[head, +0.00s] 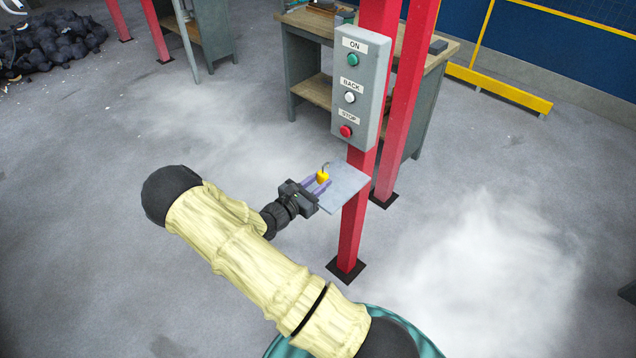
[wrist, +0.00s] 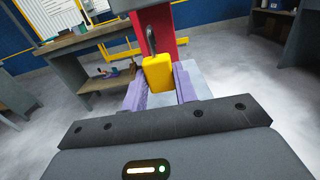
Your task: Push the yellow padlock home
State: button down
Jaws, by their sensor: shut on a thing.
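The yellow padlock (head: 322,177) has a yellow body and a grey shackle that points up. My gripper (head: 317,184) is shut on the padlock body, with a purple finger on each side of it. In the wrist view the padlock (wrist: 158,73) sits between the two fingers (wrist: 160,85), its shackle rising in front of the red post. The padlock is over a small grey plate (head: 345,190) fixed at the red post (head: 352,228). I cannot tell whether the padlock touches the plate or whether the shackle is fully closed.
A grey control box (head: 362,85) with ON, BACK and STOP buttons hangs on the post just above the plate. A second red post (head: 393,150) and a workbench (head: 312,93) stand behind.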

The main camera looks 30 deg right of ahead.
jog(key=shift+r+p, duration=0.75)
jog(key=shift+r, duration=0.35)
jog(key=shift+s, duration=0.2)
